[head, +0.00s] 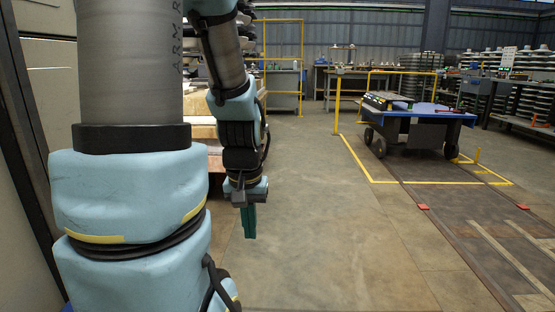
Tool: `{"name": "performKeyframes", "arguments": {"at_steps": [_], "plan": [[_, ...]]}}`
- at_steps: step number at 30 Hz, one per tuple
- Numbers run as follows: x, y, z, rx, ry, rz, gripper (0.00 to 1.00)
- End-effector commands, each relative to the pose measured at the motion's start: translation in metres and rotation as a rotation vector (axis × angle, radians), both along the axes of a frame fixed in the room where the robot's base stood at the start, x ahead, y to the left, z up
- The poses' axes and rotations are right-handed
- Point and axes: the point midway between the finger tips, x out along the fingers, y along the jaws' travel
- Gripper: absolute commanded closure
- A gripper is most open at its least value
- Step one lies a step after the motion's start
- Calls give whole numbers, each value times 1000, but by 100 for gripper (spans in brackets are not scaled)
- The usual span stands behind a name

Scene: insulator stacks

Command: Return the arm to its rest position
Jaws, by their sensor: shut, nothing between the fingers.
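My arm fills the left of the head view, with its pale blue and grey links folded downward. My gripper (249,222) hangs at the end of the arm, left of the picture's middle, with its green fingers pointing down. The fingers are together and hold nothing. The gripper hangs in the air in front of the bare floor (310,230) and touches nothing that I can see.
A blue-topped wheeled cart (425,112) stands at the right inside yellow floor lines. A light wooden stack (204,132) is partly hidden behind my arm. Insulator stacks (405,65) and benches stand at the back. The middle floor is clear.

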Motion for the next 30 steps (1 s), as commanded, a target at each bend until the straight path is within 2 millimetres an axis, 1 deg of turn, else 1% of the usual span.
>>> {"name": "performKeyframes", "arguments": {"at_steps": [1,2,3,8,11,14,17,18,29,30], "plan": [[-8,8,4,1,-22,4,100],[-12,11,7,2,-31,1,100],[-9,9,22,2,-26,-2,100],[-8,8,52,2,-23,-2,100],[-8,8,74,2,-23,-2,100],[-8,8,100,2,-23,-2,100],[-8,8,132,2,-22,-2,100],[-8,8,146,2,-22,-2,100],[-8,8,260,2,-22,-1,100],[-8,8,272,2,-22,-1,100]]}}
